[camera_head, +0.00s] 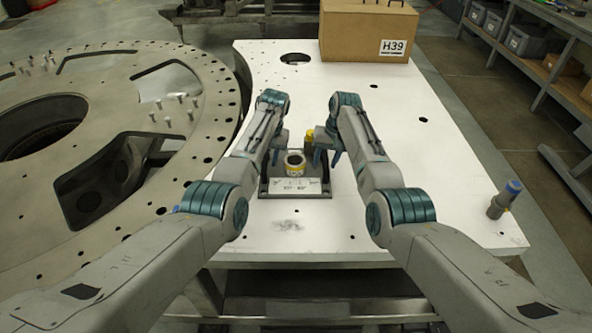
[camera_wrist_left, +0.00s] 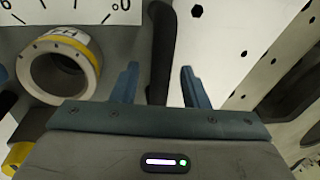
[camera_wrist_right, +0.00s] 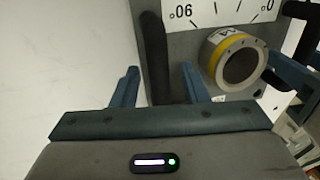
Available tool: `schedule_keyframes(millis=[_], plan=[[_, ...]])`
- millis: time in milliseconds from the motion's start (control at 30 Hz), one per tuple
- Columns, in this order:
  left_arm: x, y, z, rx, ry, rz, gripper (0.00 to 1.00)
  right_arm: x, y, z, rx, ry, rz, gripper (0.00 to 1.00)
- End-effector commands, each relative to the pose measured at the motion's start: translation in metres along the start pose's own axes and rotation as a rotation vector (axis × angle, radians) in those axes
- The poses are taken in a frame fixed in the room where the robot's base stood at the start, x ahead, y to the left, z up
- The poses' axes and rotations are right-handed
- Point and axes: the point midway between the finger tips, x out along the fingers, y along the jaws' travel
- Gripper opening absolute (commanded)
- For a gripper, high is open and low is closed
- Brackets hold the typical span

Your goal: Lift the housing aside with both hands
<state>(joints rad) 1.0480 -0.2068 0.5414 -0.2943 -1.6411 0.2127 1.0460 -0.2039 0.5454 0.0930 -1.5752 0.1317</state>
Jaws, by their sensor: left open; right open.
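The housing (camera_head: 296,187) is a grey block with a white scale plate and a yellow-banded ring; it sits on the white table. It has a dark bar handle on each side. My left gripper (camera_head: 276,152) is at the housing's left side, and in the left wrist view its open fingers (camera_wrist_left: 157,80) stand either side of the left handle (camera_wrist_left: 162,45). My right gripper (camera_head: 323,153) is at the right side, and its open fingers (camera_wrist_right: 160,82) stand either side of the right handle (camera_wrist_right: 154,50). Whether the fingers touch the handles cannot be told.
The white table (camera_head: 400,110) has clear room to the right of the housing. A cardboard box (camera_head: 352,35) stands at the back. A blue-capped cylinder (camera_head: 503,199) stands near the right edge. A large round metal plate (camera_head: 110,60) lies left. Shelving (camera_head: 535,65) stands far right.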

Motion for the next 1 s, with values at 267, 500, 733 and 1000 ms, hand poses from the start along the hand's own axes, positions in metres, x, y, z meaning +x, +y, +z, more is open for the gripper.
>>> schedule_keyframes(millis=[267, 500, 733, 1000], plan=[[0.0060, -0.0001, 0.0000, -0.001, 0.001, 0.000, 0.41, 0.0058, -0.0001, -0.0001, 0.000, 0.001, 0.000, 0.41], [0.0059, -0.0002, 0.0001, -0.001, 0.000, 0.000, 0.17, 0.0057, 0.0000, 0.0000, 0.000, 0.001, 0.000, 0.17], [0.0059, -0.0002, 0.0001, -0.001, 0.000, 0.000, 0.00, 0.0056, 0.0000, 0.0000, 0.000, 0.001, 0.000, 0.00], [0.0058, -0.0002, 0.0001, -0.001, 0.000, 0.000, 0.00, 0.0056, 0.0001, 0.0000, 0.000, 0.001, 0.000, 0.00]])
